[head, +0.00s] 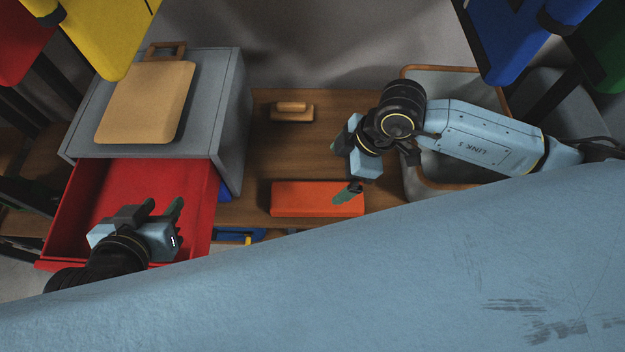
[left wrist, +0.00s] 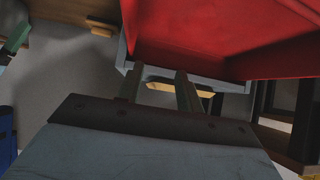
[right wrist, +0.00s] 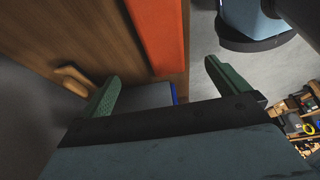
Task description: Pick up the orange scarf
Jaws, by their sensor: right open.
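The orange scarf (head: 317,199) looks like a flat, folded rectangular block. It lies on the wooden table (head: 258,160) near its front edge, and part of it shows at the top of the right wrist view (right wrist: 158,35). My right gripper (head: 343,165) is open and empty. It is over the scarf's right end, with one fingertip overlapping it in the head view; I cannot tell whether they touch. The fingers are spread wide in the right wrist view (right wrist: 162,83). My left gripper (head: 161,207) is over the open red drawer, well left of the scarf, with its fingers apart and nothing between them.
A grey cabinet (head: 236,110) with a wooden board (head: 148,103) on top stands left, its red drawer (head: 75,210) pulled out. A small wooden block (head: 292,113) lies behind the scarf. A grey bin with a brown rim (head: 440,69) stands right. The table's middle is clear.

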